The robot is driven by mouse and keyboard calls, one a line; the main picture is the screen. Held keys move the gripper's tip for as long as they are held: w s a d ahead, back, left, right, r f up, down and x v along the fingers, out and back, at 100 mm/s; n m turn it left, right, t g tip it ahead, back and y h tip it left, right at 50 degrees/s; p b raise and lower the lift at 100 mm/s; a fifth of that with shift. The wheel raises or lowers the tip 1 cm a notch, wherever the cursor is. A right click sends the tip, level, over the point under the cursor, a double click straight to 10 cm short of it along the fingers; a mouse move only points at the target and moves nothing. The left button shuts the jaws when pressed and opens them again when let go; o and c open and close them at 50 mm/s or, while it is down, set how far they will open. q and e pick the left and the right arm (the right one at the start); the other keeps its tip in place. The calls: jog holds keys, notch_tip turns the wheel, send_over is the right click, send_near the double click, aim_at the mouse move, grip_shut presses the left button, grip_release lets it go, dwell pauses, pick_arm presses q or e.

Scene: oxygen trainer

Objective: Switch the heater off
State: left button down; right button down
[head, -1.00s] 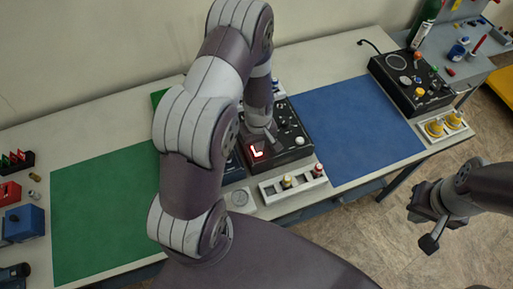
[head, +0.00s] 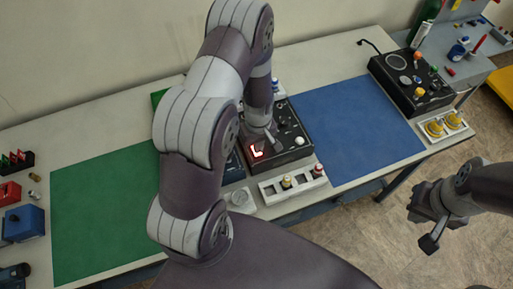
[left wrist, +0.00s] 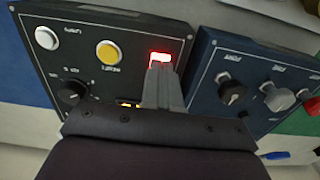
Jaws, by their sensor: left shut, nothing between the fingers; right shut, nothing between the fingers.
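A black control panel (head: 290,118) stands near the middle of the bench and bears a lit red element (head: 257,151), partly hidden by my left gripper. In the left wrist view this glowing red element (left wrist: 160,57) lies just beyond the fingertips. The black panel (left wrist: 97,25) there also has a white button, a yellow button and a black knob. Their labels are upside down, and I cannot read which marks the heater. My left gripper (left wrist: 162,82) is shut and empty, its tips at or very near the red element; contact is unclear. My right gripper (head: 427,225) is shut and empty, clear of the bench.
A blue panel (left wrist: 280,60) with several knobs adjoins the black one. A white tray (head: 270,192) with small fittings lies in front. A green mat (head: 100,210) and a blue mat (head: 360,125) are bare. Another black panel (head: 400,90) stands at the right.

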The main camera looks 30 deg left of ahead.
pick_arm(q)
jog(key=shift+f+b, duration=0.65)
jog(key=shift+f, duration=0.3)
jog(key=shift+r, duration=0.1)
notch_tip(320, 180, up, 7)
jog(key=p, duration=0.6)
dwell(0.4)
